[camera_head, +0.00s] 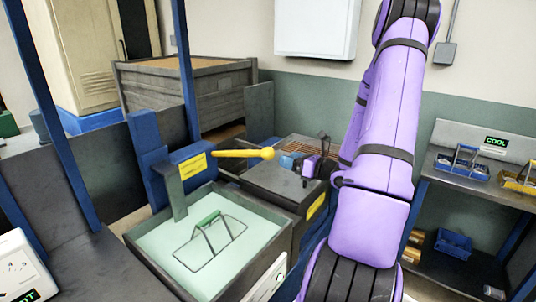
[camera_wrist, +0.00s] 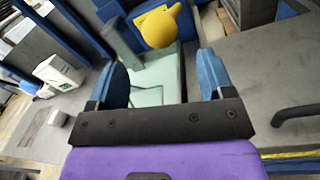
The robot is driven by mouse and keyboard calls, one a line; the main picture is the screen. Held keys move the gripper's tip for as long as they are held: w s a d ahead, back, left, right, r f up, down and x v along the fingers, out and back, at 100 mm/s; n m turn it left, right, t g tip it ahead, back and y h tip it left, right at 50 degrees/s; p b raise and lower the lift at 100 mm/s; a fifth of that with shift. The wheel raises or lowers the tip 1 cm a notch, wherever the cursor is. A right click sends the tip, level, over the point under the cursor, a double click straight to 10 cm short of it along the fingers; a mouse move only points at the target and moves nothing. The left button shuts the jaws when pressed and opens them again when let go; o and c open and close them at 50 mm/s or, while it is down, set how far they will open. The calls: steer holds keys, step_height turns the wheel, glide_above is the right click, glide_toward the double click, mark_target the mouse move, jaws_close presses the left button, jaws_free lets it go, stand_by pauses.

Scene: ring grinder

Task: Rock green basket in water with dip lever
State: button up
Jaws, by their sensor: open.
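The yellow dip lever (camera_head: 240,153) sticks out to the right from a blue post beside the water tank and ends in a round knob. The knob also shows in the wrist view (camera_wrist: 160,28), beyond and between my fingers. The basket with a green grip (camera_head: 208,221) sits in the pale green water of the tank (camera_head: 150,262); its lower part is hard to make out. My gripper (camera_head: 288,161) is just right of the knob, apart from it. In the wrist view my gripper (camera_wrist: 162,65) has its two blue fingers spread with nothing between them.
A grey box with a brown grate top (camera_head: 300,147) stands right of the tank, below my gripper. A shelf (camera_head: 480,178) with a blue-handled and a yellow basket is at the right. Blue uprights (camera_head: 186,70) stand at the left.

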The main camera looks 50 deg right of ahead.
mark_target(268, 153)
steer(key=x, duration=0.9)
steer(key=c, duration=1.2)
steer(key=w+r+g, duration=0.1)
steer(key=w+r, duration=0.1)
steer(key=r, duration=0.1)
steer(key=w+r+g, duration=0.1)
steer(key=r, duration=0.3)
steer(key=w+r, duration=0.2)
steer(key=r, duration=0.1)
steer(key=shift+w+a+r+g+h, duration=0.3)
steer(key=shift+a+r+g, duration=0.05)
steer(key=shift+a+g, duration=0.05)
steer(key=shift+c, duration=0.2)
steer(key=o, duration=1.2)
steer(key=shift+o, duration=0.2)
steer(key=shift+s+f, duration=0.1)
